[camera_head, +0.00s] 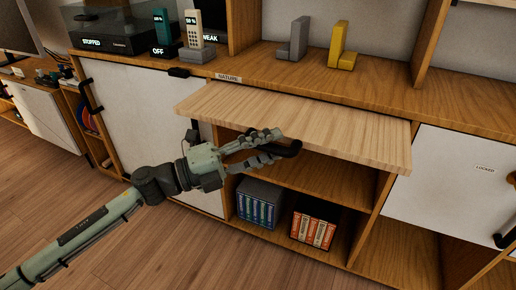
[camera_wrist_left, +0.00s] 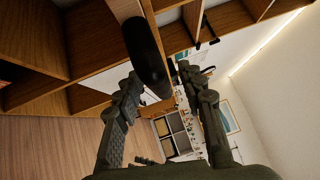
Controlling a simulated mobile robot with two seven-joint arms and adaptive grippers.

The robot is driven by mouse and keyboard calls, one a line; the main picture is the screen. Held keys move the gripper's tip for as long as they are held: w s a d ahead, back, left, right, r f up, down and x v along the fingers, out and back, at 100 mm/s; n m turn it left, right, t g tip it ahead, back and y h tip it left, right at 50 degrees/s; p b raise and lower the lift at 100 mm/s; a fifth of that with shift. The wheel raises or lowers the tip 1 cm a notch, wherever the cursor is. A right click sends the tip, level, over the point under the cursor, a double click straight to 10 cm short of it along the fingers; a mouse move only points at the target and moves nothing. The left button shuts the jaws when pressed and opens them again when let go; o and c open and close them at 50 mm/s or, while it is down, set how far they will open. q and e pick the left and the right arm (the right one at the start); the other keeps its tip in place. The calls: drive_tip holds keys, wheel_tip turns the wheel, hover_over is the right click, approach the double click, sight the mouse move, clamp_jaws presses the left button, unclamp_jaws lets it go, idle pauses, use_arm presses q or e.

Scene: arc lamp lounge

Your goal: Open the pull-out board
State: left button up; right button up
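The pull-out board (camera_head: 300,122) is a pale wood panel in the cabinet below the NATURE label. It sticks out well past the cabinet front. A black bar handle (camera_head: 287,150) shows at its front underside. My left gripper (camera_head: 272,146) is at the handle, with fingers spread and the handle's near end by the fingertips. In the left wrist view the dark handle (camera_wrist_left: 148,52) lies close to the left finger, with a gap to the right finger of the gripper (camera_wrist_left: 158,74). Whether the finger touches it I cannot tell. My right gripper is not in view.
Below the board, open shelves hold a grey box of blue items (camera_head: 259,203) and a box of red books (camera_head: 314,225). White doors (camera_head: 140,105) flank it; the right one (camera_head: 450,185) reads LOCKED. Grey and yellow bookends (camera_head: 343,47) stand on top. The floor in front is clear.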

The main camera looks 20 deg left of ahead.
use_arm(q)
drive_tip(key=v, duration=1.2)
drive_tip(key=shift+w, duration=0.1)
drive_tip(key=w+a+f+n+t+y+p, duration=0.2)
drive_tip(key=w+a+f+n+t+y, duration=0.3)
drive_tip(key=a+n+y, duration=0.45)
wheel_tip(320, 180, down, 9)
drive_tip(key=a+n+g+y+p, duration=0.1)
drive_tip(key=a+n+g+y, duration=0.15)
drive_tip(key=n+y, duration=0.65)
drive_tip(key=s+d+f+n+g+h+p, duration=0.1)
drive_tip(key=s+d+f+n+g, duration=0.3)
drive_tip(key=s+f, duration=0.4)
drive_tip(key=s+d+f+n+g+h+p, duration=0.1)
drive_tip(key=s+d+f+n+g+h, duration=0.1)
drive_tip(key=s+d+f+n+g, duration=0.3)
drive_tip(key=s+d+f+g, duration=0.1)
drive_tip(key=s+f+g, duration=0.2)
drive_tip(key=f, duration=0.1)
drive_tip(key=shift+d+g, duration=0.35)
drive_tip(key=shift+d, duration=0.05)
use_arm(e)
wheel_tip(320, 180, down, 11)
drive_tip(key=s+d+g, duration=0.2)
drive_tip(key=g, duration=0.1)
drive_tip(key=shift+d, duration=0.35)
